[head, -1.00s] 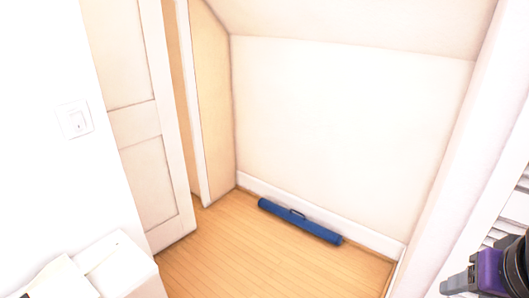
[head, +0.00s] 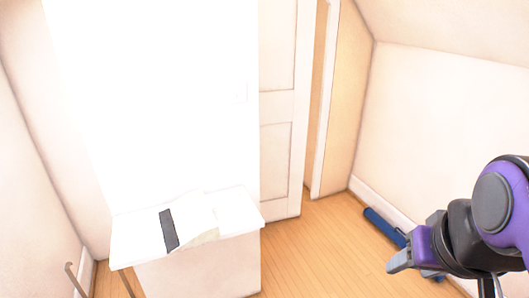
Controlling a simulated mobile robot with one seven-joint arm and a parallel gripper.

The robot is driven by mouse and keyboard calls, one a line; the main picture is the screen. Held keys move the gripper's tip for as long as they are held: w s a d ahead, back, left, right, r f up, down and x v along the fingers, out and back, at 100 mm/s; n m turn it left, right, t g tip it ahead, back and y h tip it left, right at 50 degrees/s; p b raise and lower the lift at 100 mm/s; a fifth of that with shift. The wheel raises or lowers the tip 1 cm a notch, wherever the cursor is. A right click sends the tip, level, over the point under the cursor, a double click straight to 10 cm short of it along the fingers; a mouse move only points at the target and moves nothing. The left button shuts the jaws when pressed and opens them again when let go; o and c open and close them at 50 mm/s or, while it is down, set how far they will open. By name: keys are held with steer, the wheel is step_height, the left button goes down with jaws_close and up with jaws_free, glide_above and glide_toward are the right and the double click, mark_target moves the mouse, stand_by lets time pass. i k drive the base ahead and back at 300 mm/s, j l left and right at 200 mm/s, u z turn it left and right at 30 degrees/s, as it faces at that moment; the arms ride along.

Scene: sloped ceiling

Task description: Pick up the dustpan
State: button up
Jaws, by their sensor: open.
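A pale, flat object (head: 203,232) with a dark grey strip lies on top of a white cabinet, left of centre in the head view. It may be the dustpan, but its shape is washed out against the bright top and I cannot be sure. My gripper (head: 397,258) is open and empty at the lower right, fingers pointing left. It is well to the right of the cabinet and apart from the pale object.
The white cabinet (head: 190,270) stands against a bright wall. A long blue case (head: 382,226) lies on the wood floor along the right wall, partly hidden by my arm. A white panelled door (head: 283,150) stands behind. Floor between cabinet and case is clear.

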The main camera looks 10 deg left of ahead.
mark_target(190, 220)
steer(key=u, duration=1.3)
